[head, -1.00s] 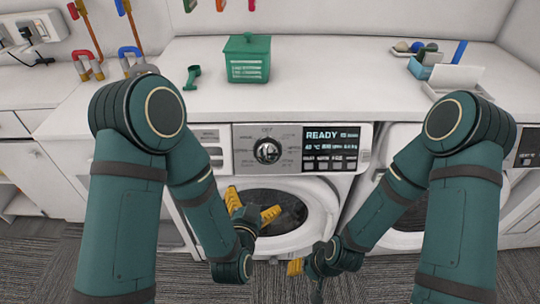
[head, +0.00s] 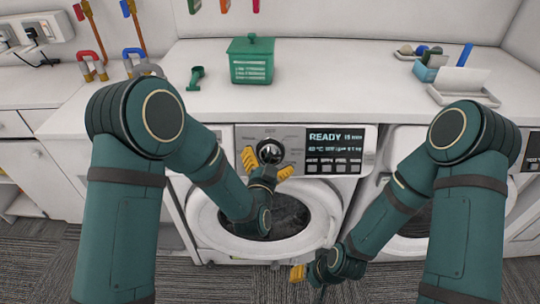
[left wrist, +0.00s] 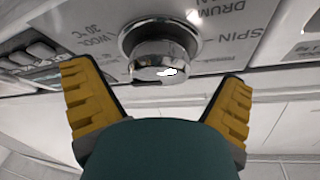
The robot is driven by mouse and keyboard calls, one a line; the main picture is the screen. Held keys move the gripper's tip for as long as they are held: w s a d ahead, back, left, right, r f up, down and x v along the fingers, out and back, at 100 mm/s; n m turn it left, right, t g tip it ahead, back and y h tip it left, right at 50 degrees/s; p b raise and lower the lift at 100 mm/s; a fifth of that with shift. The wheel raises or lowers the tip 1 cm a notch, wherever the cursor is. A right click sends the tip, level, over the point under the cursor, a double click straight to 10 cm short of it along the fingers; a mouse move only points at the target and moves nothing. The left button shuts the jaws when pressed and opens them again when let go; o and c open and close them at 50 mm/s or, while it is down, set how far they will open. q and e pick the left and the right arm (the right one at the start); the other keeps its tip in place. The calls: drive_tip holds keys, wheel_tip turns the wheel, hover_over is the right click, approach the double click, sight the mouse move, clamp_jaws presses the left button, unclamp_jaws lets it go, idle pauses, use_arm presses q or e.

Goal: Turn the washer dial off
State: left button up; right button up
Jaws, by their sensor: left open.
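The washer dial (head: 270,151) is a round chrome knob on the front panel of the washer (head: 215,226), left of its lit display. In the left wrist view the dial (left wrist: 158,52) sits just beyond and between my open fingers, with printed words around it. My left gripper (head: 267,165) is open and empty, with one yellow finger on each side just below the dial. In the left wrist view my left gripper (left wrist: 157,100) shows no contact with the dial. My right gripper (head: 302,271) hangs low in front of the machines; its finger opening is unclear.
The display (head: 335,151) reads READY. A green lidded box (head: 250,60) and a green scoop (head: 196,78) stand on the white counter (head: 340,75). A second machine is at the right, partly behind my right arm. The washer's round door is shut.

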use_arm(q)
drive_tip(key=shift+w+d, duration=0.2)
drive_tip(key=shift+w, duration=0.8)
drive_tip(key=c, duration=1.2)
